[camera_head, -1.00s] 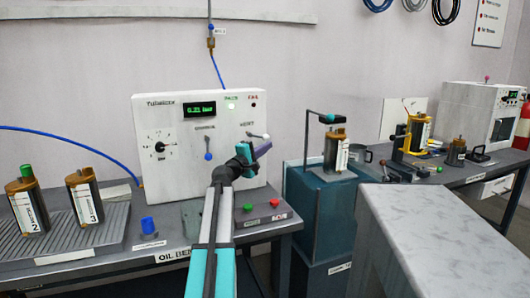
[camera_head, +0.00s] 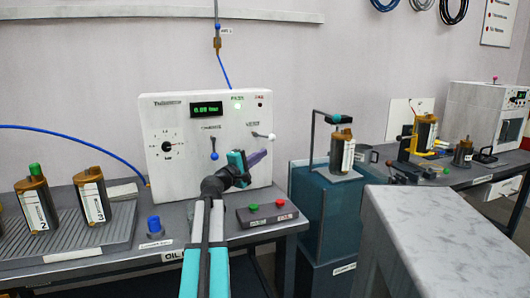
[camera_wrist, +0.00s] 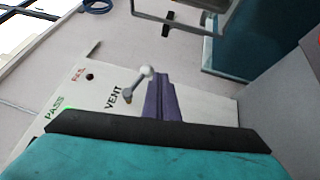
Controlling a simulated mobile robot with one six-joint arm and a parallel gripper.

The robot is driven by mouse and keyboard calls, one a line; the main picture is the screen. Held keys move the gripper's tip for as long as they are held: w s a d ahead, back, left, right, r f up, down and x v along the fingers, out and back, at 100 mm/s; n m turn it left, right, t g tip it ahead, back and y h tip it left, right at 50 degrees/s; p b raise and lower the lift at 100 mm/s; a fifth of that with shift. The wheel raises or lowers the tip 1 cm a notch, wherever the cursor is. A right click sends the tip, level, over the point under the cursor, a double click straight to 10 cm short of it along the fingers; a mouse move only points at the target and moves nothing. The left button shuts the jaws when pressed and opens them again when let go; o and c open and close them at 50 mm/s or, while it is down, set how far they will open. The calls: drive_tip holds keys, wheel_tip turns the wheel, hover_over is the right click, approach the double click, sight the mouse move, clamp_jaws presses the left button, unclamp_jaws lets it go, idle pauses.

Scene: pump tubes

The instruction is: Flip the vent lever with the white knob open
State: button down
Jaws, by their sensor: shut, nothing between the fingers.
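The vent lever (camera_head: 262,135) is on the right of the white tester panel (camera_head: 180,180), under the VENT label. Its white knob (camera_head: 271,136) points right, with the arm nearly level. In the wrist view the white knob (camera_wrist: 148,71) and grey arm stand beside the VENT lettering. My gripper (camera_head: 263,155) is shut and empty, just below the lever in the head view. Its purple fingers (camera_wrist: 160,100) show below the knob in the wrist view; I cannot tell whether they touch it.
The charge lever with a blue knob (camera_head: 214,155) hangs down left of the vent lever. A green display (camera_head: 206,109) shows a small bar reading. A button box (camera_head: 267,214) sits on the bench below. Pump tubes (camera_head: 92,195) stand at left; a teal cabinet (camera_head: 315,215) is at right.

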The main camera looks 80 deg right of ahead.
drive_tip(key=v, duration=0.6)
drive_tip(key=shift+w+a, duration=0.1)
drive_tip(key=shift+a, duration=0.05)
idle(0.5)
